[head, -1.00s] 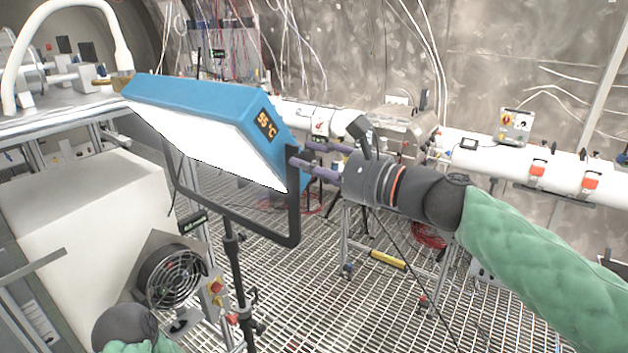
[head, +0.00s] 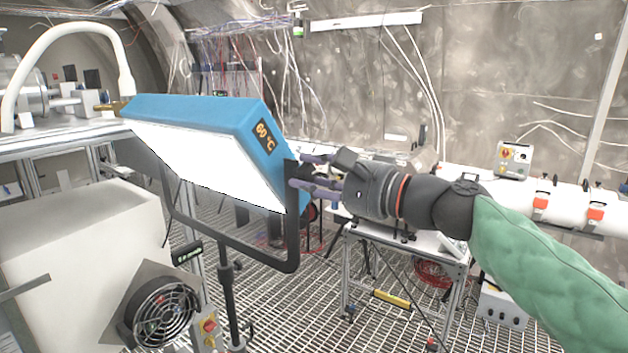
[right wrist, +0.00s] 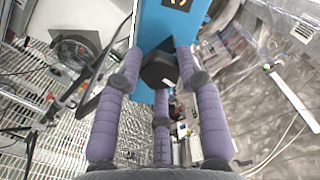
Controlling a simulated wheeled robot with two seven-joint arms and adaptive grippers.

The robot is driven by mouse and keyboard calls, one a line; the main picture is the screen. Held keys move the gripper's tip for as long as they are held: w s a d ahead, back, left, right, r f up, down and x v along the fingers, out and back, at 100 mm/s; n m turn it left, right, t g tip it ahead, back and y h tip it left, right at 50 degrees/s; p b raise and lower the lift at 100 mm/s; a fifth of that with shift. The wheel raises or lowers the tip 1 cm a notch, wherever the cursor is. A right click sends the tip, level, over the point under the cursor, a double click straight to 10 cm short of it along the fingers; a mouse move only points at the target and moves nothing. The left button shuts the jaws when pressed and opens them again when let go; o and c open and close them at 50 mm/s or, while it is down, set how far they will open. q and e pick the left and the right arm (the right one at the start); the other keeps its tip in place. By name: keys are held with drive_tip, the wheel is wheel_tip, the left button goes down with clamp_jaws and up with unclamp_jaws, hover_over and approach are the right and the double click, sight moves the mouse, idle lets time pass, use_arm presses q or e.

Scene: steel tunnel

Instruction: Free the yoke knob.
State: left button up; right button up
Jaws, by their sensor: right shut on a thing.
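A blue lamp panel (head: 205,112) with a bright white face hangs tilted in a black yoke (head: 292,235) on a stand. Its display (head: 264,135) reads 60 °C. The black yoke knob (right wrist: 160,70) is at the yoke's right arm, between my fingers in the right wrist view. My right gripper (head: 304,172) reaches in from the right and is shut on the knob; its purple fingers partly hide the knob in the head view. My left gripper is not in view.
A fan (head: 162,312) and a pale cabinet (head: 75,235) stand at the lower left. A white hose (head: 75,38) arches over the bench at the upper left. A cart (head: 400,240) stands behind my right gripper, on the grating floor (head: 290,320).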

drive_tip(key=shift+s+r, duration=0.15)
drive_tip(key=o, duration=1)
drive_tip(key=shift+c, duration=0.2)
drive_tip(key=shift+o, duration=0.9)
drive_tip(key=shift+s+a, duration=0.15)
drive_tip(key=shift+s, duration=0.05)
drive_tip(key=shift+w, duration=0.15)
drive_tip(key=v, duration=1.2)
